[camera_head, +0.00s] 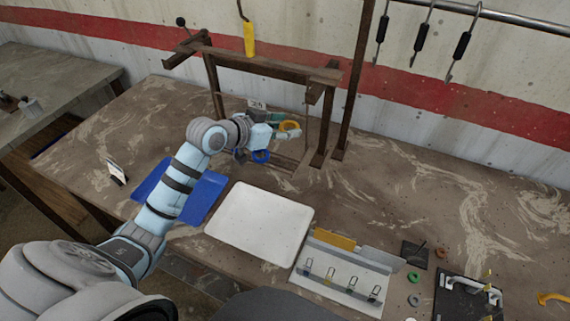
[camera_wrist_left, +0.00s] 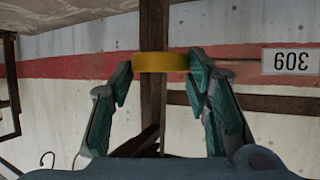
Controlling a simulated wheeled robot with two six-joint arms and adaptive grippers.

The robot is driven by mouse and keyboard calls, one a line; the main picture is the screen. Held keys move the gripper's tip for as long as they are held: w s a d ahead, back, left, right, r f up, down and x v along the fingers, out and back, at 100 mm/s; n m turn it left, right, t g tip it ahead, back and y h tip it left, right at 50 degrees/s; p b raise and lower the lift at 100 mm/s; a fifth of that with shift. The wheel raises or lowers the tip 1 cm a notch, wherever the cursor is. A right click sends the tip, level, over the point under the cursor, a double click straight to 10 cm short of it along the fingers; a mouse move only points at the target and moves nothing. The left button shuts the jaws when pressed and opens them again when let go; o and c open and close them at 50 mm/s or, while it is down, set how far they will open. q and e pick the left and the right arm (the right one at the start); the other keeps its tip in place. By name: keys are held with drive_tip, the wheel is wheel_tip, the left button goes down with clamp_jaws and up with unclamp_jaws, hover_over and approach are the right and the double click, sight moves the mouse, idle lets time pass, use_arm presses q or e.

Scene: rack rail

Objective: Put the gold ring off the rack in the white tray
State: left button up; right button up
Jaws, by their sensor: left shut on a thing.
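The gold ring (camera_head: 290,125) is between the fingers of my left gripper (camera_head: 283,127), by the wooden rack (camera_head: 276,66). In the left wrist view the gold ring (camera_wrist_left: 160,62) shows as a yellow band between the two green fingertips (camera_wrist_left: 161,76), which are shut on it. I cannot tell whether it is clear of the rack's thin bar behind it. A blue ring (camera_head: 261,156) hangs just below the gripper. The white tray (camera_head: 258,222) lies flat and empty in front of the rack. My right gripper is not in view.
A blue mat or tray (camera_head: 206,193) lies left of the white tray, partly behind my left arm. A box with small hooks (camera_head: 345,274) stands to its right. A wooden post (camera_head: 355,85) rises right of the rack. A number plate (camera_wrist_left: 290,61) shows in the wrist view.

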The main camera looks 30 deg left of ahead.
sight(293, 164)
use_arm(q)
wheel_tip(293, 164, down, 13)
drive_tip(key=shift+r+b, duration=0.1)
drive_tip(key=shift+b, duration=0.75)
drive_tip(key=shift+f, duration=0.2)
drive_tip(key=shift+s+f+b, duration=0.15)
drive_tip(key=shift+f+b, duration=0.25)
drive_tip(key=shift+b, duration=0.15)
drive_tip(key=o, duration=1)
drive_tip(key=shift+s, duration=0.1)
drive_tip(key=shift+c, duration=0.2)
drive_tip(key=o, duration=0.3)
drive_tip(key=shift+d, duration=0.25)
drive_tip(key=shift+a, duration=0.1)
